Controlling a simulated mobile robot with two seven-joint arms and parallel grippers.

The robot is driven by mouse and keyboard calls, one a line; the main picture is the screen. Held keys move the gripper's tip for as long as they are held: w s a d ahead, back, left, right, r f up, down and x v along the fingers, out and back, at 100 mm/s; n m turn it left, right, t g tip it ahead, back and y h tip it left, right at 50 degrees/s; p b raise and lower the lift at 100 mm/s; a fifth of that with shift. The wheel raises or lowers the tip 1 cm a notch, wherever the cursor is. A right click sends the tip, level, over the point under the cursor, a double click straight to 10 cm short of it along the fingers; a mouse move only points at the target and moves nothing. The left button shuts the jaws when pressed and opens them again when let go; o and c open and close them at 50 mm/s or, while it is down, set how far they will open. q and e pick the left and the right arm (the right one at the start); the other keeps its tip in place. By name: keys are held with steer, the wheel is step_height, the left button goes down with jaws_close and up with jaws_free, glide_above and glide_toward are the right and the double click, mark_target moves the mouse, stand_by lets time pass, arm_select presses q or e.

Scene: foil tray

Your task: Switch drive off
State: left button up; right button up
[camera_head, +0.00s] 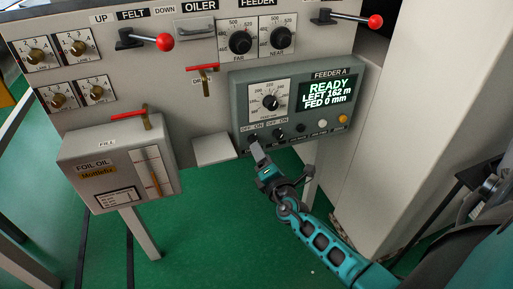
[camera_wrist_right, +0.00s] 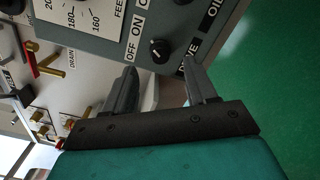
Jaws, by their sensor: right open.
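The grey FEEDER A panel (camera_head: 312,75) carries small black OFF/ON knobs along its lower left edge. The drive knob (camera_wrist_right: 158,50) shows in the right wrist view between its OFF and ON marks and a partly hidden DRIVE label; which mark it points at is hard to tell. My right gripper (camera_head: 256,146) is just below this knob in the head view. In the wrist view, the open, empty jaws (camera_wrist_right: 162,80) straddle the knob's line, with the knob beyond the fingertips. Contact is not visible. My left gripper is not in view.
The lit display (camera_head: 328,92) reads READY, LEFT 162 m, FED 0 mm. A second black knob (camera_head: 278,135) sits close to the right. The foil oil box (camera_head: 115,160) stands at left, and red-handled levers (camera_head: 165,42) are above. Green floor lies below.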

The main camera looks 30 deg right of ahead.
steer(key=x, duration=0.4)
steer(key=shift+w+b, duration=0.3)
steer(key=shift+b, duration=0.05)
steer(key=c, duration=1.1)
steer(key=shift+o, duration=0.2)
